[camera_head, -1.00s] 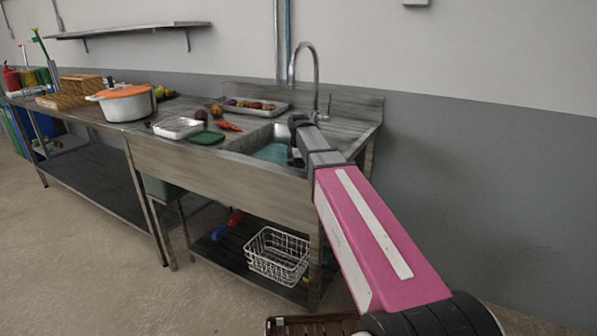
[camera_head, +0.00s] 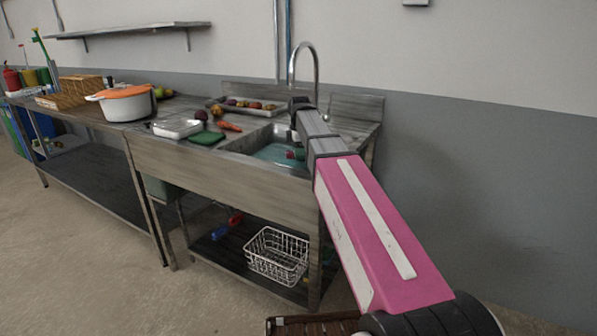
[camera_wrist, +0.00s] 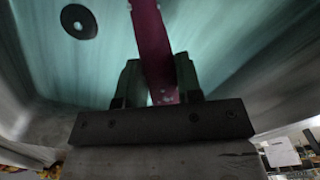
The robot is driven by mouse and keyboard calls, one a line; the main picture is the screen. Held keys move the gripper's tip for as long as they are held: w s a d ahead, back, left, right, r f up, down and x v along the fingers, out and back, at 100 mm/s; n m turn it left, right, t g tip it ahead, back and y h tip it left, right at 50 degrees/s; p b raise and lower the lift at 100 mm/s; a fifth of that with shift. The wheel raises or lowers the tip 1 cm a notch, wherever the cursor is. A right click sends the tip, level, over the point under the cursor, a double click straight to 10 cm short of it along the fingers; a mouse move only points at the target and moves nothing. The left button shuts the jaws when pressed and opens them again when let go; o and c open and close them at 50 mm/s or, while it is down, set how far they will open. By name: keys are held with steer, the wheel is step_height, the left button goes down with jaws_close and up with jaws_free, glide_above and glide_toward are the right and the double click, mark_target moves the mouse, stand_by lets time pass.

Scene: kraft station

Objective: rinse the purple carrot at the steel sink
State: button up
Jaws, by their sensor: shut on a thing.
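My gripper (camera_wrist: 157,82) is shut on the purple carrot (camera_wrist: 155,40), which is dark purple with a few pale specks and sticks out past the fingertips. In the wrist view both are over the teal-tinted basin of the steel sink (camera_wrist: 100,60), with the round dark drain near the upper left. In the head view my arm reaches over the right side of the sink (camera_head: 235,165), close to the tap (camera_head: 316,65). My arm hides part of the basin and the tap's lower part there. A small red and green shape shows in the basin beside my arm; I cannot tell what it is.
A tray of vegetables (camera_head: 215,102) lies behind the sink. Left of the basin are an orange carrot (camera_head: 229,126), a green pad (camera_head: 207,138) and a metal tray (camera_head: 177,135). A white pot with an orange lid (camera_head: 125,103) stands further left. A wire basket (camera_head: 277,255) is below.

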steer(key=shift+r, duration=4.6)
step_height(320, 180, up, 4)
steer(key=shift+w, duration=0.15)
